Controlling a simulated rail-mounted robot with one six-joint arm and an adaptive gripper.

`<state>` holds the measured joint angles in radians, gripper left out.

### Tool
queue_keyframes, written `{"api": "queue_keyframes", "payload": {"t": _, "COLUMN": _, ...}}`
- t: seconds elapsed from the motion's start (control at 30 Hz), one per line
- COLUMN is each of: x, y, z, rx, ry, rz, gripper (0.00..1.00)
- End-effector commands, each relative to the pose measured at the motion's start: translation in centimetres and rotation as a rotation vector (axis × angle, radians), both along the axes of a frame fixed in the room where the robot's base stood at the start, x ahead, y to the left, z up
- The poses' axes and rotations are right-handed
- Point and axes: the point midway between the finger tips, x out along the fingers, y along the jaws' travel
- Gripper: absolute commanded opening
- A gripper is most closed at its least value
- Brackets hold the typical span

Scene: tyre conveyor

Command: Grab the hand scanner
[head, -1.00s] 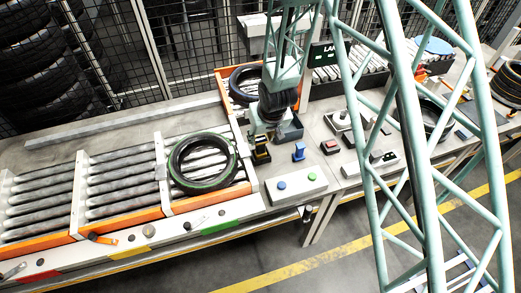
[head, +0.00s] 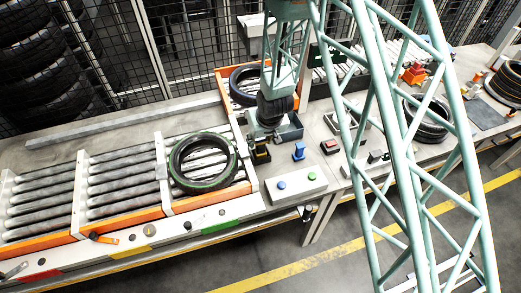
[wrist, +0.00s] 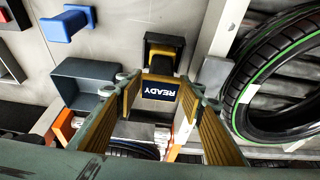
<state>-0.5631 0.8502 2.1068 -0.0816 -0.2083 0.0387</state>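The hand scanner appears to be the small yellow and black device (head: 261,154) on the bench, just right of the roller conveyor. In the wrist view its black and yellow body (wrist: 163,46) and a dark screen reading READY (wrist: 160,90) show between and just beyond my fingertips. My gripper (wrist: 163,88) is open, with one yellow-padded finger on each side of the screen. In the head view my gripper (head: 262,134) is low over the device, and its fingers are partly hidden. I cannot tell whether the fingers touch it.
A grey bin (wrist: 85,82) stands close beside my left finger in the wrist view. A blue stand (head: 299,151) and a white button box (head: 296,185) are to the right of the device. A green-striped tyre (head: 203,187) lies on the rollers to the left.

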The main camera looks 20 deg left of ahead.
Motion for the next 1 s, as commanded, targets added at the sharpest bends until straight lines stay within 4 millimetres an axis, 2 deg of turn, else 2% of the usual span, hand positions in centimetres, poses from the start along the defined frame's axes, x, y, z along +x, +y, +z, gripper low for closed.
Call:
{"api": "queue_keyframes", "payload": {"t": 0.2, "x": 0.0, "y": 0.0, "z": 0.01, "rx": 0.0, "ry": 0.0, "rz": 0.0, "gripper": 0.34}}
{"api": "queue_keyframes", "payload": {"t": 0.47, "x": -0.01, "y": 0.0, "z": 0.02, "rx": 0.0, "ry": 0.0, "rz": 0.0, "gripper": 0.11}}
{"api": "queue_keyframes", "payload": {"t": 0.77, "x": 0.02, "y": 0.01, "z": 0.11, "rx": 0.001, "ry": -0.001, "rz": 0.0, "gripper": 0.11}}
{"api": "queue_keyframes", "payload": {"t": 1.0, "x": 0.08, "y": 0.06, "z": 0.92, "rx": 0.001, "ry": -0.002, "rz": 0.001, "gripper": 0.11}}
